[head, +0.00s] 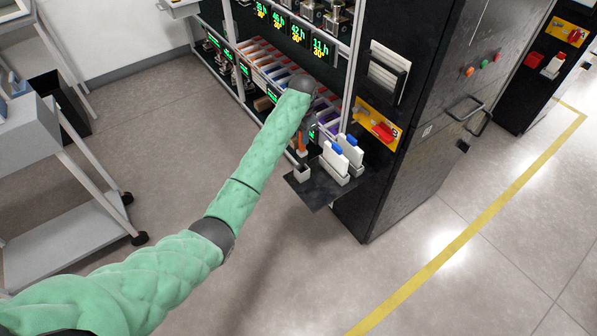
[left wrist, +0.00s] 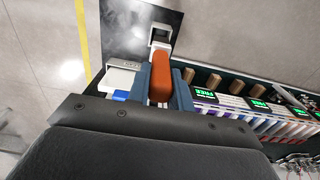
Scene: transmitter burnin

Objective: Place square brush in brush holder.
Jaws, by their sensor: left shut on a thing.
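My left gripper (left wrist: 161,88) is shut on the square brush (left wrist: 161,70), whose orange-brown block shows between the two blue-grey fingers in the left wrist view. In the head view the brush (head: 302,143) is a small orange piece below the end of my green-sleeved left arm. The brush holder (head: 302,173) is a small white square cup on the dark shelf plate. It also shows in the left wrist view (left wrist: 160,37), just past the brush's far end. I cannot tell whether brush and holder touch. My right gripper is not in view.
The dark plate (head: 311,192) juts out from the rack. White holders with blue-marked white pieces (head: 342,155) stand right of the cup. A black cabinet (head: 400,160) stands close on the right. Slots and lit displays (head: 297,35) lie behind. Floor in front is clear.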

